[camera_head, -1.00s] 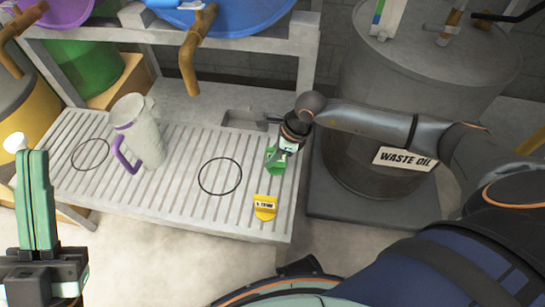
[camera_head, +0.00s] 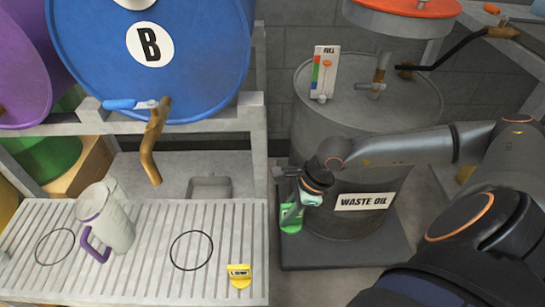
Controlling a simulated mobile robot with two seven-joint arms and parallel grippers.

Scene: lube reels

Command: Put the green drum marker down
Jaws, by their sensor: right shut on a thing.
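The green drum marker (camera_head: 291,216) is in the jaws of my right gripper (camera_head: 298,198). The gripper is shut on it, and its jaws hide part of the marker. The marker hangs in the air just past the right end of the slatted grate (camera_head: 150,278), in front of the waste oil drum (camera_head: 340,120). My left gripper is not in view.
A yellow marker (camera_head: 239,275) sits on the grate's right front. A grey jug with a purple handle (camera_head: 108,220) stands on the left, near two black rings. Blue drum B (camera_head: 190,50) with its brass tap is above. The grate around the right ring (camera_head: 191,250) is clear.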

